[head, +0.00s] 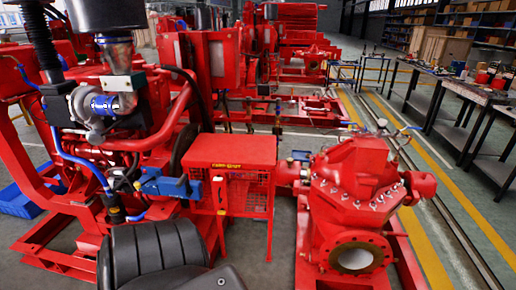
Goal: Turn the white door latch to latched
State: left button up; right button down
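I cannot make out a white door latch in the head view; it is hidden or too small to tell. A tall red cabinet (192,62) stands behind the engine, and no latch can be told on its face. A red guard box (236,168) with mesh sides and a yellow label stands between the engine and the pump. I see no gripper fingers of either arm.
A red diesel engine (100,135) fills the left. A red pump (355,190) stands at the right. Dark workbenches (445,92) with tools line the right wall. The floor with yellow lines (425,150) between pump and benches is clear.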

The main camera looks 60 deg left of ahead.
aim_at(218, 178)
jog(key=u, duration=0.1)
jog(key=i, duration=0.7)
jog(key=u, duration=1)
jog(key=i, duration=0.45)
jog(key=u, duration=0.5)
